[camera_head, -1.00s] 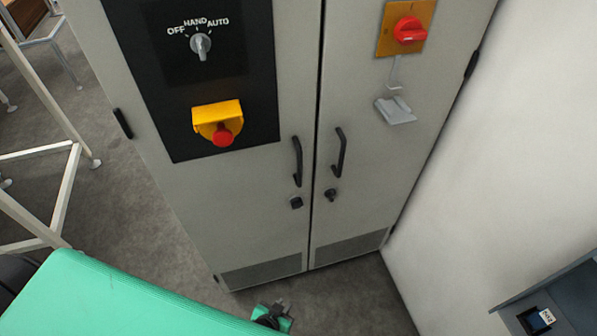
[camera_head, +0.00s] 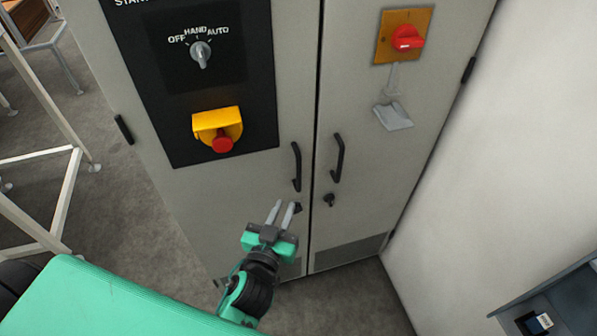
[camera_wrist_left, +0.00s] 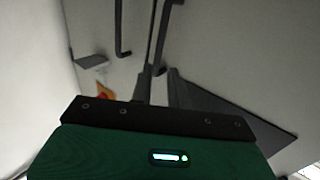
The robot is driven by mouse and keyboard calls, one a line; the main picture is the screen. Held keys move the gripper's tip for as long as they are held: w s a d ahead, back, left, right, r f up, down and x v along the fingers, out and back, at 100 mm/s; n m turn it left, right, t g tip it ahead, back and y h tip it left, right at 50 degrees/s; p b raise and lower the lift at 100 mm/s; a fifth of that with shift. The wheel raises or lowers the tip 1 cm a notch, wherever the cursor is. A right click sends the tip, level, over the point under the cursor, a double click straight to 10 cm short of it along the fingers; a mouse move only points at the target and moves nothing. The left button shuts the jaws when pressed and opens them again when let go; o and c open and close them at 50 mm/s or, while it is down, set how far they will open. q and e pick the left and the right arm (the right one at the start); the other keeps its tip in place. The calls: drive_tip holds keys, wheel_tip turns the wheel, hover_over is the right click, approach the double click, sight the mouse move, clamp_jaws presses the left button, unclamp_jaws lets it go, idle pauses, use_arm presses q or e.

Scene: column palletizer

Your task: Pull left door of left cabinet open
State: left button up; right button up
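The grey cabinet's left door (camera_head: 220,185) is closed beside the right door (camera_head: 360,160). Its black bar handle (camera_head: 297,167) is near the seam, with a small dark lock below it. My left gripper (camera_head: 283,205) is in front of this door, just below the handle; its two pale fingers are apart, pointing up, with nothing visibly held. In the left wrist view, the left door's handle (camera_wrist_left: 164,32) shows beyond the fingers, and the right door's handle (camera_wrist_left: 119,30) is to its left. I cannot tell whether a finger touches the door. My right gripper is out of view.
The left door carries a black control panel (camera_head: 262,120) with a knob and a yellow-red stop button (camera_head: 217,124). The right door has a red switch (camera_head: 407,38). A white wall (camera_head: 510,150) stands at right, a white frame (camera_head: 68,190) at left.

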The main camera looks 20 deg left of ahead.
sight(298, 176)
use_arm(q)
drive_tip(key=w+p, duration=0.3)
drive_tip(key=w, duration=0.8)
drive_tip(key=shift+w, duration=0.4)
clamp_jaws()
